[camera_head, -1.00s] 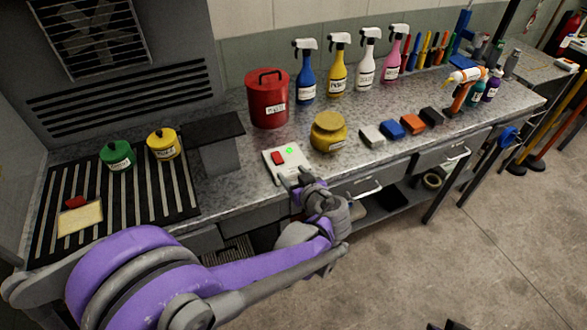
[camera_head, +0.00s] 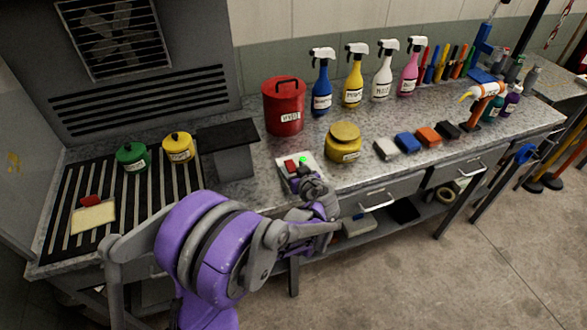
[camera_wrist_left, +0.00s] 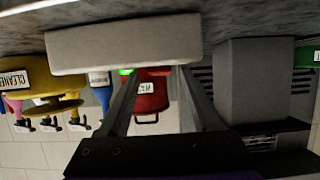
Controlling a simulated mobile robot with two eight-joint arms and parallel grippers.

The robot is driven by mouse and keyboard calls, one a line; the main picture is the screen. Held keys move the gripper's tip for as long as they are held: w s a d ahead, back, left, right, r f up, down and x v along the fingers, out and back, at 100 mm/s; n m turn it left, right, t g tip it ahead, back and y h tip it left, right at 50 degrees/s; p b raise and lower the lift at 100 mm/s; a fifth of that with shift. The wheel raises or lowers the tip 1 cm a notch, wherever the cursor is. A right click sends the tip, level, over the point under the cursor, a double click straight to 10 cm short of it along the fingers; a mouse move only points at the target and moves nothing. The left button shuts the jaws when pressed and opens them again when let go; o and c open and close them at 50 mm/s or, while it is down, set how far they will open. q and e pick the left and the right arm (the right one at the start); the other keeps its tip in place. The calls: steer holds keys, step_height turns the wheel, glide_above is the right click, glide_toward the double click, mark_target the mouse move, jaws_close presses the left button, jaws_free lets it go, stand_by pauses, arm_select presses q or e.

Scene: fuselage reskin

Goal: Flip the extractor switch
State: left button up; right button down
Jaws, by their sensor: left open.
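The extractor switch is a small white box (camera_head: 309,164) on the counter's front part, with a red rocker (camera_head: 290,166) and a lit green light (camera_head: 303,160). My left gripper (camera_head: 298,179) is open at the box's front edge, partly covering it. In the left wrist view, which is upside down, the box's pale side (camera_wrist_left: 125,45) spans the top. The two fingers of my left gripper (camera_wrist_left: 157,75) reach toward it, apart, with nothing held between them. The green light (camera_wrist_left: 126,72) shows by one fingertip. Contact cannot be told. My right gripper is out of view.
A red canister (camera_head: 284,110) stands behind the box and a yellow jar (camera_head: 343,145) to its right. A dark-topped grey block (camera_head: 233,160) is at its left. Green (camera_head: 131,158) and yellow (camera_head: 178,148) pots stand on the slatted grille. Spray bottles line the back.

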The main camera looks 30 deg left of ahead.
arm_select(q)
jaws_close()
steer(key=shift+w+a+r+g+h+p, duration=0.15)
steer(key=shift+r+g+h+p, duration=0.25)
steer(key=shift+g+h+p, duration=0.25)
steer(key=shift+a+g+h, duration=0.1)
steer(key=shift+g+h, duration=0.45)
steer(key=shift+h, duration=0.1)
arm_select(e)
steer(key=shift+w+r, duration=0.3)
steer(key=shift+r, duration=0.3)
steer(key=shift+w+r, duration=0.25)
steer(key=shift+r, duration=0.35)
arm_select(q)
jaws_free()
steer(key=v, duration=1)
steer(key=shift+d+r+p, duration=0.2)
steer(key=shift+d+p, duration=0.1)
steer(key=shift+p, duration=0.05)
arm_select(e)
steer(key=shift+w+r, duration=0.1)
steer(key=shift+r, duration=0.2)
